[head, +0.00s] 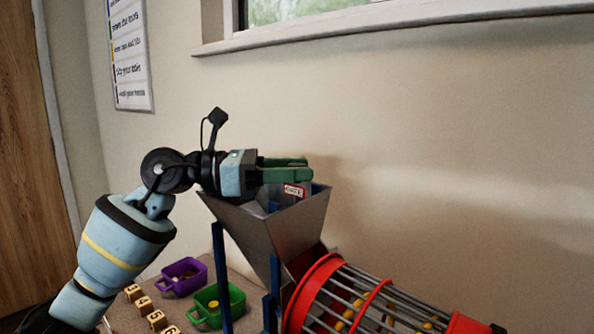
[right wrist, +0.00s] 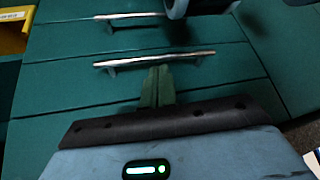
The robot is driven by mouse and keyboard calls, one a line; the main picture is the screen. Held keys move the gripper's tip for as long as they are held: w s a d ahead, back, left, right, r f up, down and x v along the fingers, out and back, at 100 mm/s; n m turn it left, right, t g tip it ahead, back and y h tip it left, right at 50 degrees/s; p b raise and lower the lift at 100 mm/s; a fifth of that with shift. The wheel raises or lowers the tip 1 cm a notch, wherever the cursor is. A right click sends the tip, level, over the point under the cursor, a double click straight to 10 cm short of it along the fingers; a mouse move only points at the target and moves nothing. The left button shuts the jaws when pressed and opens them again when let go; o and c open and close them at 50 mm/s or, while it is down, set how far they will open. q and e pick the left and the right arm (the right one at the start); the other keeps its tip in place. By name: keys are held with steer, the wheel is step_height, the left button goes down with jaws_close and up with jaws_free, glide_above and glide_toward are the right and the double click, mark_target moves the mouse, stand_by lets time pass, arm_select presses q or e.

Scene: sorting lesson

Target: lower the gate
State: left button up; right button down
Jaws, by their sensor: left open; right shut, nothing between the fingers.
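A grey metal hopper (head: 262,228) stands on blue posts above a red-ringed barred drum. A small plate with a red-bordered white label (head: 294,190) shows at the hopper's mouth; it may be the gate, but the lettering is too small to read surely. My left gripper (head: 307,169) is open, its green fingers just above the label at the hopper's top rim. I cannot tell whether they touch the plate. My right gripper (right wrist: 158,72) is shut and empty in the right wrist view, in front of a green drawer unit.
The barred drum (head: 368,302) holds yellow pieces. A purple bin (head: 171,286), a green bin (head: 206,322) and several numbered blocks (head: 145,305) sit left of the hopper. The wall and window sill (head: 340,24) are behind. A drawer handle (right wrist: 155,59) is near my right fingertips.

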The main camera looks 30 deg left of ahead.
arm_select(q)
steer(key=b+v, duration=0.1)
steer(key=v, duration=0.6)
steer(key=shift+s+f, duration=0.1)
stand_by(0.5)
